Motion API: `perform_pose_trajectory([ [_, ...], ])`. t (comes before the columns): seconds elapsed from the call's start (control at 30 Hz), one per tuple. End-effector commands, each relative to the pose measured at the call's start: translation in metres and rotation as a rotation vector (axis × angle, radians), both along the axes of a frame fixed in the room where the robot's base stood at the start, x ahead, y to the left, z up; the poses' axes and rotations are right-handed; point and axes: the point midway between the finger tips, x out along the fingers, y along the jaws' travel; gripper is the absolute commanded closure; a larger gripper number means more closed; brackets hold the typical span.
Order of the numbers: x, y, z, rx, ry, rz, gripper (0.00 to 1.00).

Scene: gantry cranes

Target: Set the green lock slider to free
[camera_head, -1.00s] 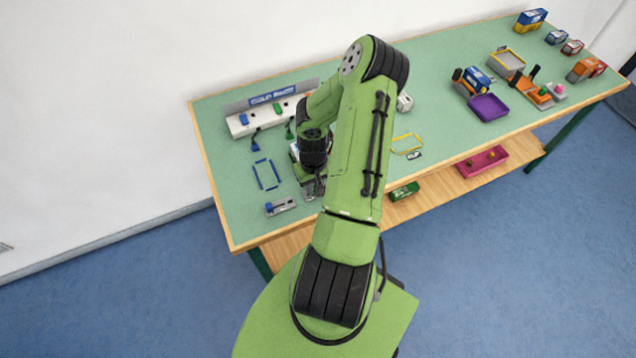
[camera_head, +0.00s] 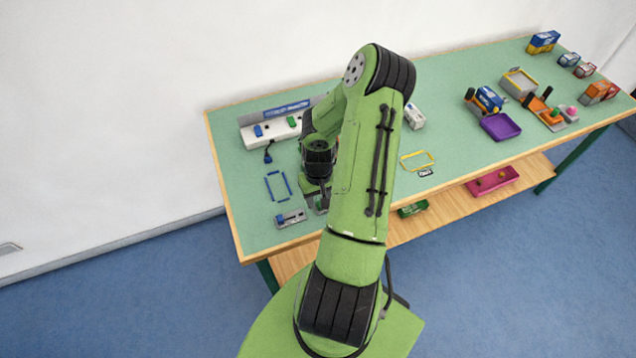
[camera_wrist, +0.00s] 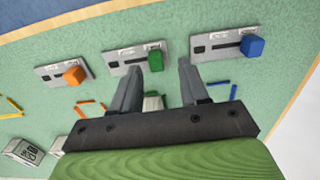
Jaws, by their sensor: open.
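The green lock slider (camera_wrist: 155,58) shows in the wrist view as a green knob near the right end of the slot in its grey plate (camera_wrist: 120,61). My gripper (camera_wrist: 160,78) is open, its two grey fingers spread, with the left fingertip close to the green knob and the right fingertip to its right. I cannot tell whether the left finger touches the knob. The words on the plate are too small to read. In the head view my gripper (camera_head: 318,195) is over the table's front left part, and my arm hides the green slider.
An orange slider (camera_wrist: 75,75) sits left of the green one and a blue slider (camera_wrist: 252,46) right of it, each on its own plate. The blue slider's plate (camera_head: 291,218) shows near the front edge of the table (camera_head: 243,180). A white socket strip (camera_head: 262,131) stands behind.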

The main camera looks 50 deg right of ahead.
Motion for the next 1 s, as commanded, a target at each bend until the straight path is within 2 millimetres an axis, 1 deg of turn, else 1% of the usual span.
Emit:
perform_pose_trajectory([
  [0.03, 0.000, -0.002, 0.017, -0.007, -0.002, 0.001, 0.55],
  [0.2, 0.000, -0.002, 0.067, -0.007, -0.003, 0.000, 0.55],
  [0.3, 0.001, -0.001, 0.095, -0.005, -0.003, 0.000, 0.55],
  [0.43, 0.000, -0.001, 0.121, -0.004, -0.002, 0.000, 0.55],
  [0.5, 0.000, -0.001, 0.130, -0.002, -0.002, 0.000, 0.55],
  [0.6, 0.000, 0.000, 0.136, 0.001, -0.002, 0.001, 0.55],
  [1.0, 0.000, 0.000, 0.135, 0.002, -0.001, 0.001, 0.55],
])
